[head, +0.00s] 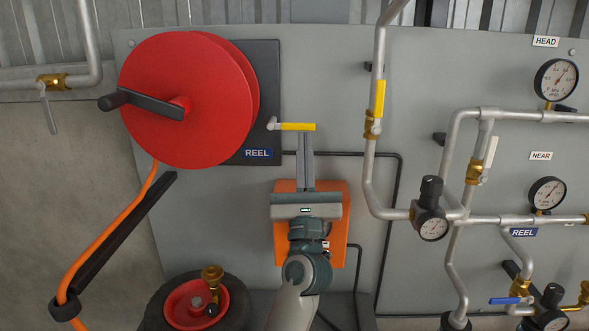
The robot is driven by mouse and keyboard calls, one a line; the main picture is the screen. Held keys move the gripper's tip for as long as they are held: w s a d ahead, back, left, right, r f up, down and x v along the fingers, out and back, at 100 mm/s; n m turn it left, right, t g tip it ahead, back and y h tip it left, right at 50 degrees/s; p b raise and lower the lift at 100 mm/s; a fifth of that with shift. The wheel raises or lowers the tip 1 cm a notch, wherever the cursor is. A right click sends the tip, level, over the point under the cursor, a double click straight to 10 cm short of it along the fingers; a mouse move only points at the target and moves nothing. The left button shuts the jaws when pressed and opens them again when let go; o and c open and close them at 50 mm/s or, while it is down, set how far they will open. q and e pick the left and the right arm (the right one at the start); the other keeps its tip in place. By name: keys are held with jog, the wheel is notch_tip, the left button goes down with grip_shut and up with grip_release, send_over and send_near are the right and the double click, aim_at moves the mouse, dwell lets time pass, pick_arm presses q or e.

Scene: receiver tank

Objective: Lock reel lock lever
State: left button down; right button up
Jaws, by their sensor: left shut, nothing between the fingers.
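The red hose reel (190,90) with a black crank handle (140,102) is on the left of the grey panel. Right of it, a small lever with a yellow grip (298,127) lies horizontally, its grey pivot end at the left by the black backing plate. A blue REEL label (257,153) sits just below and left of the lever. My left gripper (306,138) is shut and empty, fingers pointing up, with the tips just under or at the yellow grip. Whether they touch it cannot be told. My right gripper is not in view.
An orange box (340,225) is behind my left gripper. A vertical pipe with a yellow-handled valve (379,99) stands to the right, with gauges (556,79) and more pipes beyond. An orange hose (108,222) runs down at left. A red wheel hub (190,303) is below.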

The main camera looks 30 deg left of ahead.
pick_arm(q)
jog(key=n+g+y, duration=0.1)
jog(key=r+n+y, duration=0.1)
jog(key=n+g, duration=0.1)
jog(key=n, duration=0.1)
jog(key=shift+w+d+r+g+y, duration=0.2)
jog(key=shift+d+r+g+y, duration=0.1)
jog(key=shift+y, duration=0.1)
jog(key=shift+r, duration=0.4)
jog(key=shift+r+p, duration=0.4)
jog(key=shift+r, duration=0.05)
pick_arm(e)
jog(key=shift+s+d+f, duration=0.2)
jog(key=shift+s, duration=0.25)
pick_arm(q)
jog(key=shift+d+f, duration=0.1)
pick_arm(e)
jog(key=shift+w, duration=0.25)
